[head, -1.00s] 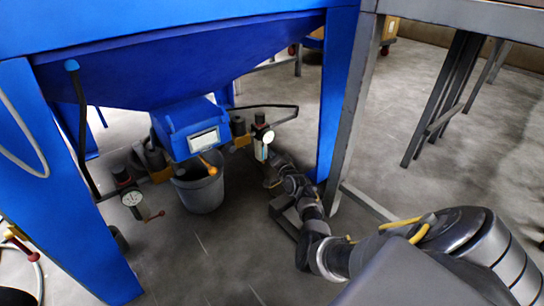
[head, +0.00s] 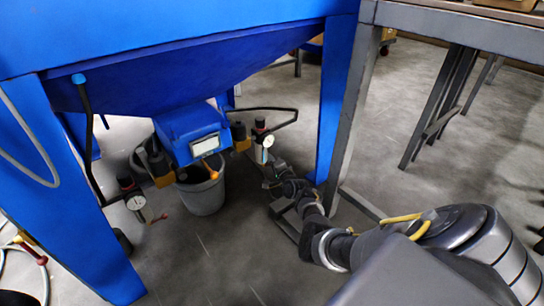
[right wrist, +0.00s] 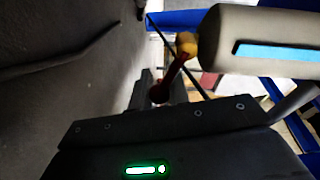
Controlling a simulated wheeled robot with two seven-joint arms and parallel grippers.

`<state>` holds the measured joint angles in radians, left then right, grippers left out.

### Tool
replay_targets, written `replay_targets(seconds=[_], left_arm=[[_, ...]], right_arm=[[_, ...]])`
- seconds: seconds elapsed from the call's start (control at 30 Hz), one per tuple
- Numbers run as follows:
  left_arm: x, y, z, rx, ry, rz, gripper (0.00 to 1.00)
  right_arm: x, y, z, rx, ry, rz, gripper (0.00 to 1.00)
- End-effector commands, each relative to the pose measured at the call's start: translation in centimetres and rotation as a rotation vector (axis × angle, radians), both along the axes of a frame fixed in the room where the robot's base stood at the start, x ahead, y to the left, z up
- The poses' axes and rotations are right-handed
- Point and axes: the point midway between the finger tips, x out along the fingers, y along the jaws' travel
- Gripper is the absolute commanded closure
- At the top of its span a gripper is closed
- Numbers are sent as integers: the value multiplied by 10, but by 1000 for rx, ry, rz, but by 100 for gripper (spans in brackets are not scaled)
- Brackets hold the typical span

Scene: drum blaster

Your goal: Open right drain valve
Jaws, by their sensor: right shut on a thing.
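The right drain valve shows in the right wrist view as a red lever (right wrist: 174,74) with a brass-coloured joint (right wrist: 187,44) at the end of a pale filter cylinder (right wrist: 258,42). My right gripper (right wrist: 155,88) is shut on the red lever, near its rounded end. In the head view my right gripper (head: 270,170) is low beside the right filter unit, below its white gauge (head: 268,141). The valve lever itself is hidden or too small to make out there. My left gripper is not in view.
A grey bucket (head: 203,192) stands under the blue hopper (head: 190,70). A left gauge (head: 136,202) with a red lever (head: 160,216) hangs to its left. A blue leg (head: 336,100) and a grey table leg (head: 355,110) stand close to my right arm.

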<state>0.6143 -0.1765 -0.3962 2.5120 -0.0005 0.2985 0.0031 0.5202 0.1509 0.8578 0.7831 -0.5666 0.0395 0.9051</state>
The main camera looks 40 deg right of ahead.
Motion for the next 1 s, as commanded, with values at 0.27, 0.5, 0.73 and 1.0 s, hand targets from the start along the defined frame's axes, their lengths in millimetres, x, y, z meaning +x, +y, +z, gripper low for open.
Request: replay_targets(seconds=[0.27,0.5,0.73,1.0], left_arm=[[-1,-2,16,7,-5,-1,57],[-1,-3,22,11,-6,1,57],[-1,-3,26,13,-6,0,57],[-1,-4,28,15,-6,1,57]], right_arm=[[0,8,-13,268,-2,2,100],[0,17,-23,496,-8,2,100],[0,27,-31,713,-11,2,100],[1,38,-35,930,-17,4,100]])
